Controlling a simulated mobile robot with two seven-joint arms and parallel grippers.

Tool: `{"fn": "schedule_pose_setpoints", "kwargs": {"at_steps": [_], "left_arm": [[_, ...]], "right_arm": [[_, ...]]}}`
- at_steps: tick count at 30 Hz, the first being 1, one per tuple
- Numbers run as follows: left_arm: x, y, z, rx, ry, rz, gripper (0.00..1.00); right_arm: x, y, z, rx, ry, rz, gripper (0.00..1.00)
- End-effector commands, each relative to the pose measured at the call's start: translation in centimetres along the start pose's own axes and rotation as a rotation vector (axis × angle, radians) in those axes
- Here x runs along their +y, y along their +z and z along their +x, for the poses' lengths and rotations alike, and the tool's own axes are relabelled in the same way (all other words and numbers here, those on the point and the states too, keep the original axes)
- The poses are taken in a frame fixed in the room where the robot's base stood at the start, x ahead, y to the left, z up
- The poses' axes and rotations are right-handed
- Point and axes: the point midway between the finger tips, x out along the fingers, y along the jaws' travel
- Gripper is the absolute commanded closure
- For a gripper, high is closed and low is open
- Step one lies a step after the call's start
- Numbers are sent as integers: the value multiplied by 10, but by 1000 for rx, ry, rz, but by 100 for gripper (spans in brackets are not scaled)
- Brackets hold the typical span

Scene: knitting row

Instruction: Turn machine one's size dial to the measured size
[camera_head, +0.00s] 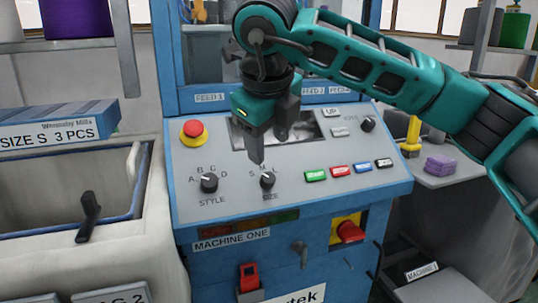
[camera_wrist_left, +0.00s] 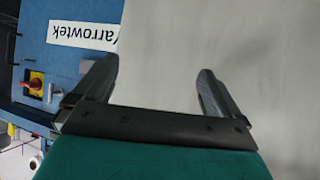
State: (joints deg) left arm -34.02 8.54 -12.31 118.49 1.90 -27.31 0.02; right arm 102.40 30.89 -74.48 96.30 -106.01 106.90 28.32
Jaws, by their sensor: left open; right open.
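Machine one's black size dial (camera_head: 267,181) sits on the grey sloped panel, with S, M and L letters above it and the word SIZE below. Its exact pointer setting is too small to tell. My right gripper (camera_head: 268,150) comes in from the upper right and hangs over the panel, fingers pointing down just above the size dial. It looks apart from the dial. Its fingers overlap in this view, and it holds nothing visible. My left gripper (camera_wrist_left: 155,95) shows only in the left wrist view, open and empty, near the blue Yarrowtek machine front (camera_wrist_left: 75,60).
The style dial (camera_head: 208,183) is left of the size dial. A red emergency button (camera_head: 194,131) is above it. Coloured buttons (camera_head: 339,170) lie to the right. A blue box labelled SIZE S 3 PCS (camera_head: 60,130) lies at left. A red-yellow switch (camera_head: 347,231) is below.

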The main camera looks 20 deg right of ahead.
Motion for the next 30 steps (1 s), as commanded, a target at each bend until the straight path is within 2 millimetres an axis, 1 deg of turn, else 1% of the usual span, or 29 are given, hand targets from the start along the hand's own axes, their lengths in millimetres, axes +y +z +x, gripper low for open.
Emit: {"fn": "schedule_pose_setpoints", "kwargs": {"at_steps": [1,3,7,17,20,23,26,27,29,30], "left_arm": [[0,-2,-1,0,0,-2,1],[1,-3,-2,1,0,-4,1],[1,-4,-2,1,0,-5,1],[1,-4,-2,1,0,-4,1],[0,-3,-2,0,0,-1,1],[0,-3,-2,-1,0,2,1],[-1,-3,-2,-1,0,5,1],[-1,-3,-2,-1,0,6,1],[-1,-3,-2,-2,0,7,1],[-1,-3,-3,-2,0,7,1]], "right_arm": [[0,1,-10,-3,0,-1,45],[0,0,-18,-1,0,0,45],[0,0,-27,-1,0,0,45],[0,0,-28,0,1,0,45],[10,1,-24,-8,35,-16,45],[43,6,-11,-44,161,-68,45],[105,10,0,-116,408,-136,45],[134,10,0,-153,533,-158,45],[174,9,-7,-210,726,-171,45],[198,8,-15,-248,853,-169,45]]}}
